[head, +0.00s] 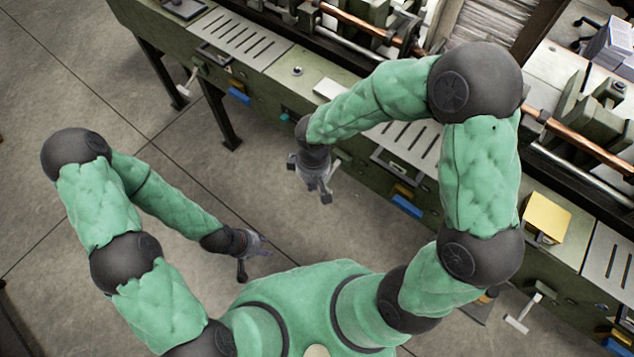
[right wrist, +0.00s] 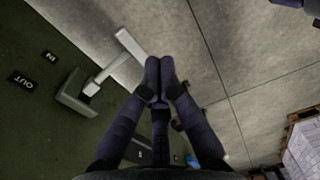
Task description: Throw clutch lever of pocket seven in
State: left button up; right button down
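In the right wrist view a pale T-handled lever (right wrist: 104,76) stands out from a green block (right wrist: 75,97) on a green machine panel. Beside it are an IN plate (right wrist: 50,57) and an OUT plate (right wrist: 21,80). My right gripper (right wrist: 160,68) has its fingertips together with nothing visible between them, just right of the lever's crossbar; I cannot tell if they touch. In the head view my right gripper (head: 318,182) hangs in front of the machine (head: 265,105). My left gripper (head: 252,258) is away from the machine with its fingers apart, empty. No pocket number is readable.
Other pale levers show on the machine front at the left (head: 184,88) and the lower right (head: 521,314). Blue and yellow blocks (head: 407,206) sit along the front. A yellow pad (head: 546,217) lies on top at the right. The grey floor around my left gripper is clear.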

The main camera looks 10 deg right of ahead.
jog(key=r, duration=0.1)
jog(key=s+a+r+p, duration=0.1)
jog(key=r, duration=0.1)
jog(key=a+r, duration=0.1)
jog(key=r, duration=0.1)
jog(key=shift+s+r+p, duration=0.2)
jog(key=shift+s+p, duration=0.05)
jog(key=shift+p, duration=0.05)
jog(key=s+d+f+m+y, duration=0.1)
jog(key=s+f+m, duration=0.2)
jog(key=f, duration=0.7)
jog(key=s+d+f+m+y, duration=0.2)
jog(key=s+f+m, duration=0.2)
jog(key=f+m, duration=0.3)
notch_tip(320, 180, down, 4)
jog(key=shift+s+f+t+y, duration=0.25)
jog(key=shift+t+y, duration=0.05)
